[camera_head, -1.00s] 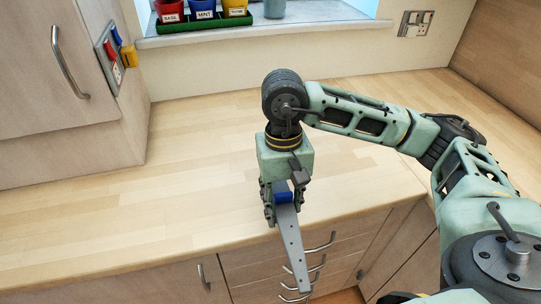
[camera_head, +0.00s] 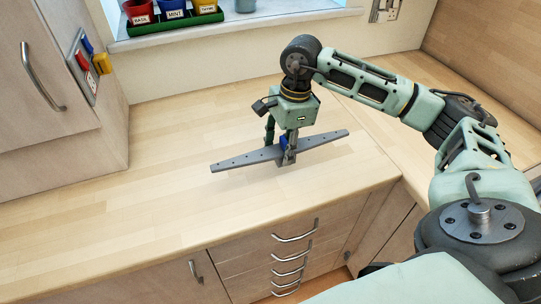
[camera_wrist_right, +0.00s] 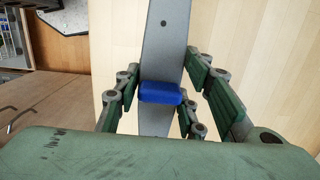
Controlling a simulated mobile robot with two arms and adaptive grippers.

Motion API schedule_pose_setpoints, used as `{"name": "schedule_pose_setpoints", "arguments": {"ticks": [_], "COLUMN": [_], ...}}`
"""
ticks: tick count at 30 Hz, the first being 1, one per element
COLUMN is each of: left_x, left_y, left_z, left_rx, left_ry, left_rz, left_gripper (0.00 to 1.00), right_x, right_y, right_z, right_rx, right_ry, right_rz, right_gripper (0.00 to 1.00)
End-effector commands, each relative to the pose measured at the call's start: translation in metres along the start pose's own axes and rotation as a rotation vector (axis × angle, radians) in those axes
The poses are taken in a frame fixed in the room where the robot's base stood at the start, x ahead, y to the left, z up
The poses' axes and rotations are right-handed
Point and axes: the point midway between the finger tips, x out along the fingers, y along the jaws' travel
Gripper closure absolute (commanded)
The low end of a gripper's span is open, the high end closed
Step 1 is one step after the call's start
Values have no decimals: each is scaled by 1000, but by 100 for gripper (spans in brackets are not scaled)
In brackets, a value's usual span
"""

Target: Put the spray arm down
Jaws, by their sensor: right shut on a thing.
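The spray arm (camera_head: 241,160) is a long grey bar with small holes and a blue piece (camera_head: 284,142) at its middle. My right gripper (camera_head: 281,155) is shut on it at the middle, over the wooden worktop (camera_head: 150,205). The bar lies roughly level, slanting from lower left to upper right in the head view. I cannot tell whether it touches the worktop. In the right wrist view the bar (camera_wrist_right: 165,35) runs between the green fingers, with the blue piece (camera_wrist_right: 160,93) between them. My left gripper is out of view.
The worktop is clear around the bar, with its front edge above drawers (camera_head: 295,250). A cupboard (camera_head: 55,90) stands at the left. Labelled pots (camera_head: 172,12) stand on the windowsill behind. A wall socket (camera_head: 385,8) is at the back right.

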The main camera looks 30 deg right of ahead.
Motion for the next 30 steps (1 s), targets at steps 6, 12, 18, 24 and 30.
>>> {"name": "schedule_pose_setpoints", "arguments": {"ticks": [6,12,18,24,30], "left_x": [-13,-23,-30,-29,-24], "left_y": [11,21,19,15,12], "left_z": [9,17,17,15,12], "left_rx": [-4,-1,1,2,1], "left_ry": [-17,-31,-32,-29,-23], "left_rz": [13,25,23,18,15], "left_gripper": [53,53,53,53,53], "right_x": [20,39,62,64,68], "right_y": [-16,-17,-17,-18,-18], "right_z": [24,24,21,21,20], "right_rx": [-1,0,0,-1,-2], "right_ry": [0,4,2,1,2], "right_rz": [0,6,2,-1,0], "right_gripper": [96,96,96,96,62]}}
